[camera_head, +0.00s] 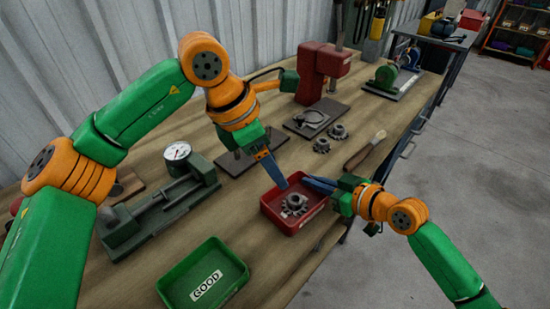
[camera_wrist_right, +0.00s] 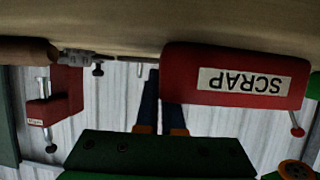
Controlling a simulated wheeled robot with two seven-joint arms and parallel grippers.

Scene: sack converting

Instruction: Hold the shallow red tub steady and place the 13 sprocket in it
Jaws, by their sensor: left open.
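The shallow red tub (camera_head: 272,217) sits upright on the bench; its SCRAP label shows upside down on the tub (camera_wrist_right: 190,60) in the right wrist view. A grey toothed sprocket (camera_head: 295,203) lies in it; its teeth are too small to count. My left gripper (camera_head: 277,178) is open and empty, pointing down just above the tub's back left side. My right gripper (camera_head: 310,182) is at the tub's back right corner, with its blue fingers close together across the wall there. In the wrist view, part of one finger is hidden behind the tub.
Two more sprockets (camera_head: 321,145) (camera_head: 338,131) lie behind the tub, near a brush (camera_head: 366,150). A green GOOD tub (camera_head: 222,251) stands front left. A dial gauge fixture (camera_head: 165,210) is at the left and a red press (camera_head: 318,65) at the back. The bench edge is close on the right.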

